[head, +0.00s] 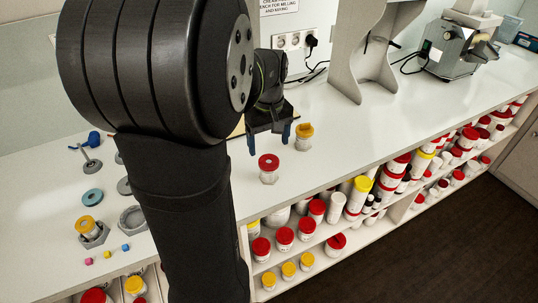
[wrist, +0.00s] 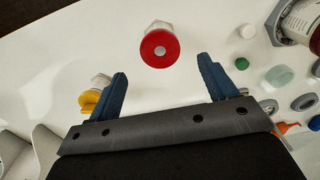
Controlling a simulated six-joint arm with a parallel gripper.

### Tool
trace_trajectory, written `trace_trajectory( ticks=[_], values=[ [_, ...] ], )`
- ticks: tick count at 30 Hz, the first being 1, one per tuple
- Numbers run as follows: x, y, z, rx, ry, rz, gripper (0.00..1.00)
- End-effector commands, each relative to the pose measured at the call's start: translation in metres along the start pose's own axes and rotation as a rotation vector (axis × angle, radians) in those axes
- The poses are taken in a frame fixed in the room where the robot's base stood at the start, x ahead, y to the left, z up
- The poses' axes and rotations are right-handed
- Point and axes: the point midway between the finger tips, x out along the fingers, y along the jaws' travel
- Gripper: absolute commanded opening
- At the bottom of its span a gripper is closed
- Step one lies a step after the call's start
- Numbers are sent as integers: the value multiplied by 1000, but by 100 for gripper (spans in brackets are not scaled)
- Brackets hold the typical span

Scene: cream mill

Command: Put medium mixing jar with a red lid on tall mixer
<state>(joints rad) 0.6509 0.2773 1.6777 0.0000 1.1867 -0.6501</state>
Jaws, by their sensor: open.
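A white jar with a red lid (head: 268,168) stands upright on the white bench, just in front of my gripper. In the wrist view, the red-lidded jar (wrist: 160,46) lies beyond the fingertips, roughly centred between them. My gripper (head: 269,143) has two blue fingers spread apart with nothing between them; they also show in the wrist view (wrist: 162,66). A tall pale stand with side panels (head: 345,55) is at the back of the bench, and a grey machine (head: 445,48) is further right. I cannot tell for certain which is the tall mixer.
A yellow-lidded jar (head: 304,136) stands close to the right finger. Loose parts, including a blue-grey ring (head: 92,196), lie at the left. Shelves below the front edge hold many jars (head: 285,237). Bench right of the yellow-lidded jar is clear. A power socket (head: 292,41) is on the wall.

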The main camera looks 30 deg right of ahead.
Motion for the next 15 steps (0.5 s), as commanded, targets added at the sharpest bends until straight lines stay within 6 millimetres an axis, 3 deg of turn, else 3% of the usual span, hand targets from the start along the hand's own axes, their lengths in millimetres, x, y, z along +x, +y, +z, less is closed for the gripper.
trace_trajectory(
  ticks=[6,15],
  values=[
    [-24,0,0,0,1,1,78],
    [-27,0,0,0,0,0,78]
  ],
)
